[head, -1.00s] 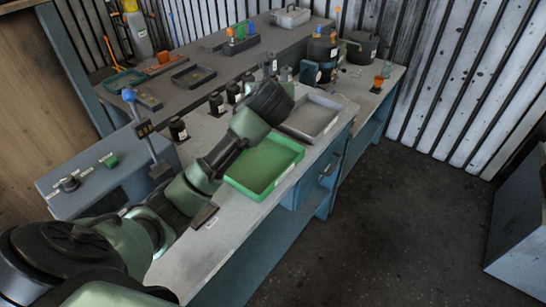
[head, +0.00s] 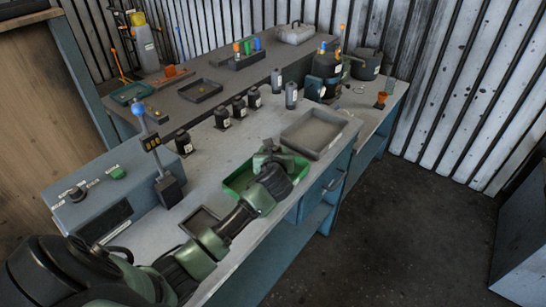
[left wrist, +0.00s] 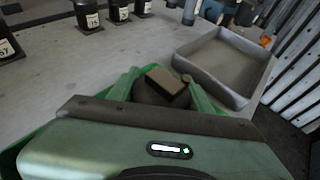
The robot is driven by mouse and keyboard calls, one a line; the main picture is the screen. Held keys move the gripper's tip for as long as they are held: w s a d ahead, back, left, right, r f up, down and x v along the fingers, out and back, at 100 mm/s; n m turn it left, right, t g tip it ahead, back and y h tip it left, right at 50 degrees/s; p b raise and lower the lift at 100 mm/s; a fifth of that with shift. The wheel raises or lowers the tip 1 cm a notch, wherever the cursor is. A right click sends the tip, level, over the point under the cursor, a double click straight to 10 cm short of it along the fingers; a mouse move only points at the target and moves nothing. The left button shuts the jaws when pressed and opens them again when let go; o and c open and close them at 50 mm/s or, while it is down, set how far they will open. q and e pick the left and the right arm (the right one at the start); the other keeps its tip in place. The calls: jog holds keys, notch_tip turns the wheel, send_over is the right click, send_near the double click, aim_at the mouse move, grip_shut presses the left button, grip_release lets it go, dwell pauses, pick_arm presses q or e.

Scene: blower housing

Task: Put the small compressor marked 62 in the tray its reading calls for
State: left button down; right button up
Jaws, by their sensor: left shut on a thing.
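My left gripper (head: 275,152) is over the green tray (head: 233,182) in the head view, its arm hiding part of the tray. In the left wrist view the gripper (left wrist: 163,88) is shut on a dark, rounded thing with a flat brownish top (left wrist: 168,79), likely the small compressor. Its mark is hidden. The green tray's rim (left wrist: 15,152) shows below the hand there. I cannot tell whether the held thing touches the tray floor. The grey tray (head: 305,148) looks empty and lies just beyond the green one. My right gripper is not in view.
A small dark tray (head: 187,226) lies nearer, beside my arm. Several black labelled compressors (head: 221,118) stand in a row behind. A control box (head: 85,207) and a post with a blue ball (head: 138,109) stand at left. Grey cylinders (head: 291,95) stand near the grey tray.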

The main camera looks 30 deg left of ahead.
pick_arm(q)
jog(key=shift+w+f, duration=0.1)
jog(key=shift+f, duration=0.85)
jog(key=c, duration=0.6)
grip_release()
jog(key=shift+f, duration=0.2)
jog(key=shift+c, duration=0.2)
jog(key=shift+r, duration=0.15)
jog(key=v, duration=1.2)
jog(key=shift+d, duration=0.1)
